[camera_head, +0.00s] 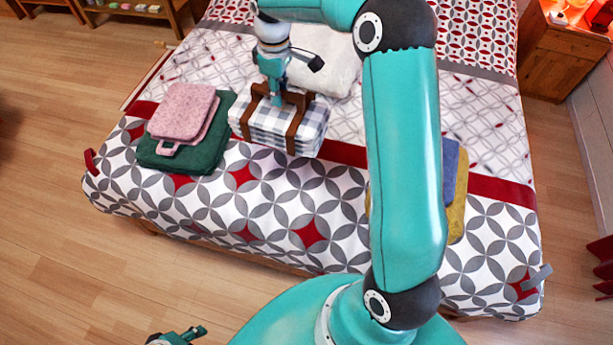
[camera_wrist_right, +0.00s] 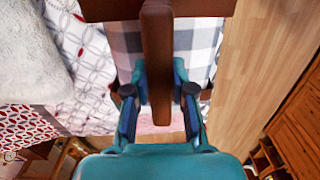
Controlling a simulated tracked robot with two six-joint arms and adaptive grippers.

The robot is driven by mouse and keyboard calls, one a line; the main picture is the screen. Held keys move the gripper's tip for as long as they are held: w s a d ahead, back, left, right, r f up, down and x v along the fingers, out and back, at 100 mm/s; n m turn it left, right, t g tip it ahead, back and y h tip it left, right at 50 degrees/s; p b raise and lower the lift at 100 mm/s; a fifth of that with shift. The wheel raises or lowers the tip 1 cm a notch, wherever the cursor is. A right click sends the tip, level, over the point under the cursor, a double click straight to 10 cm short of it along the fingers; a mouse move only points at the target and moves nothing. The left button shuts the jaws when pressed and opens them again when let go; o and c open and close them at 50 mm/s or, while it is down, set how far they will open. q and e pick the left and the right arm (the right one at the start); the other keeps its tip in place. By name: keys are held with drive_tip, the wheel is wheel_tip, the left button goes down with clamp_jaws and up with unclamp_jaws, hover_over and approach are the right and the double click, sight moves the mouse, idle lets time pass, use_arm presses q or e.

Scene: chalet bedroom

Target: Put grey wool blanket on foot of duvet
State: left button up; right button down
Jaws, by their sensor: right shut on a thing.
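A folded grey-and-white checked blanket (camera_head: 256,127), bound with brown straps and a brown handle, is at the middle of the bed, by the red band of the duvet (camera_head: 290,195). My right gripper (camera_head: 277,97) is above it, shut on the brown handle. In the right wrist view the handle (camera_wrist_right: 157,50) lies between the fingers of my right gripper (camera_wrist_right: 158,92), with the checked cloth (camera_wrist_right: 200,42) beneath. I cannot tell whether the blanket touches the bed. My left gripper (camera_head: 180,337) is low at the bottom edge, partly cut off; its opening is unclear.
A pink folded item (camera_head: 182,112) lies on a dark green one (camera_head: 170,160) to the left. Blue (camera_head: 449,165) and mustard (camera_head: 459,200) folded cloths are partly hidden behind my right arm. A fluffy white item (camera_head: 325,65) lies farther up. The duvet's near part is mostly clear.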

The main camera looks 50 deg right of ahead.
sight(291, 91)
drive_tip(key=shift+s+d+f+n+b, duration=0.15)
drive_tip(key=shift+s+d+f+b, duration=0.1)
drive_tip(key=shift+d, duration=0.4)
drive_tip(key=shift+s+d+f+n+b, duration=0.15)
drive_tip(key=shift+s+d+b, duration=0.1)
drive_tip(key=shift+d, duration=0.35)
drive_tip(key=shift+s+d+f, duration=0.1)
drive_tip(key=shift+d, duration=0.15)
drive_tip(key=shift+f, duration=0.3)
wheel_tip(291, 91, down, 19)
drive_tip(key=p, duration=0.1)
drive_tip(key=c, duration=1)
unclamp_jaws()
drive_tip(key=shift+s+f, duration=0.1)
